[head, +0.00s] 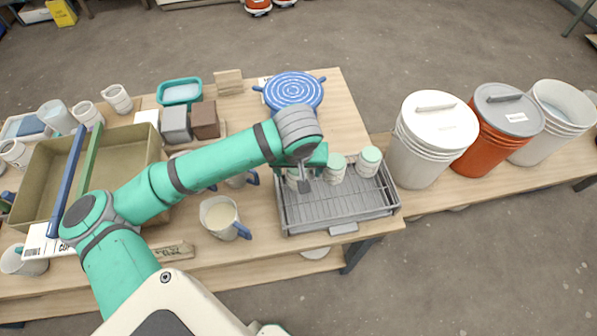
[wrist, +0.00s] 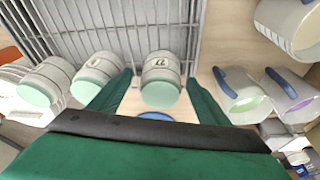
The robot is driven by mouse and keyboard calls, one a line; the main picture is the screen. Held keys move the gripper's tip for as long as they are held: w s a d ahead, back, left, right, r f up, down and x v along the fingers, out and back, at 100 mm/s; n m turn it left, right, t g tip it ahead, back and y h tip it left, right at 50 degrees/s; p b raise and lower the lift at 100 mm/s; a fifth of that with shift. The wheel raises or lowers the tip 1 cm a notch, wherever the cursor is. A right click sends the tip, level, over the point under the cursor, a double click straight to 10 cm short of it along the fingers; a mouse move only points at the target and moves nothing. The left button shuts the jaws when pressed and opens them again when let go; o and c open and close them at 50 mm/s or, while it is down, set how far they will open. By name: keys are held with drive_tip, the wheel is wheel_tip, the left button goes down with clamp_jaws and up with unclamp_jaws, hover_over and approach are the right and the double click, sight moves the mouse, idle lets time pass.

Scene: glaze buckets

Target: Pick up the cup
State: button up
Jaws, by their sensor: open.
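Three whitish cups with pale green ends stand in a row on the grey dish rack (head: 340,211). The leftmost cup (head: 292,182) is partly hidden behind my gripper (head: 305,180) in the head view. In the wrist view that cup (wrist: 161,80), with a dark mark on its side, lies between my two open green fingers (wrist: 160,76). A small gap shows on each side, and I cannot tell whether either finger touches it. The middle cup (head: 335,168) is close beside one finger, and the third cup (head: 369,162) is farther right.
Mugs with blue handles (head: 220,217) stand left of the rack; two also show in the wrist view (wrist: 240,92). A blue striped round piece (head: 293,91) lies behind the rack. A large tan tray (head: 38,178) is at left. Lidded buckets (head: 432,135) stand right.

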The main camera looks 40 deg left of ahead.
drive_tip(key=shift+x, duration=0.75)
drive_tip(key=shift+s+a, duration=0.1)
drive_tip(key=shift+c, duration=0.6)
drive_tip(key=c, duration=1.1)
drive_tip(key=shift+c, duration=0.2)
